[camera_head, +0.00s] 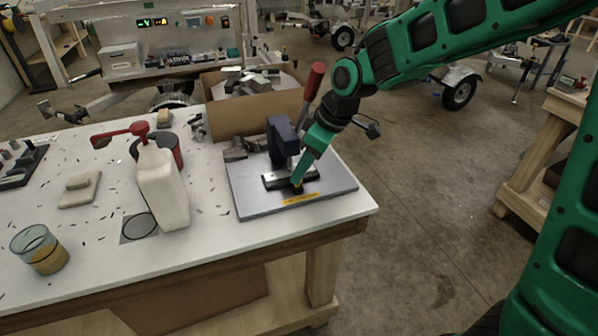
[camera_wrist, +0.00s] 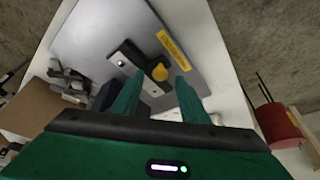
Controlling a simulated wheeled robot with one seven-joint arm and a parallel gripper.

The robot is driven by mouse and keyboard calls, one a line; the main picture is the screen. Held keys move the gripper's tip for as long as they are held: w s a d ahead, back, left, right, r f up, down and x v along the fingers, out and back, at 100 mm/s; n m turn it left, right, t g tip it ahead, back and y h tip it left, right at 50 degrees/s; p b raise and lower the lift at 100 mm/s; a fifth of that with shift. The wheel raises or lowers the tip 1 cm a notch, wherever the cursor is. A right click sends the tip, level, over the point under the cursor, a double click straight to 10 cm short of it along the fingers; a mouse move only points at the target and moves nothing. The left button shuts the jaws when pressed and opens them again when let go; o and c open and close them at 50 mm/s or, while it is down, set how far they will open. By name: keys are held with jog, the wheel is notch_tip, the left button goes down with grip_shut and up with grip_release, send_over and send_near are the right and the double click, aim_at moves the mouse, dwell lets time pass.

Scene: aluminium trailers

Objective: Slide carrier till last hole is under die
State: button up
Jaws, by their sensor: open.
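A bench press with a dark blue body (camera_head: 283,140) and a red-handled lever (camera_head: 313,82) stands on a grey base plate (camera_head: 245,203). The dark flat carrier (camera_head: 273,183) lies low on the plate at the press's foot. In the wrist view a dark bar (camera_wrist: 129,57) ends at a yellow knob (camera_wrist: 160,72). My gripper (camera_head: 297,184) reaches down in front of the press, close to the carrier. In the wrist view its open fingers (camera_wrist: 157,84) lie either side of the knob, with gaps visible. The die and the carrier's holes cannot be made out.
A cardboard box (camera_head: 233,117) of metal parts stands behind the press. A glass of amber liquid (camera_head: 40,250) is at far left. The bench's right edge is close to the plate.

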jog(key=shift+x, duration=1.15)
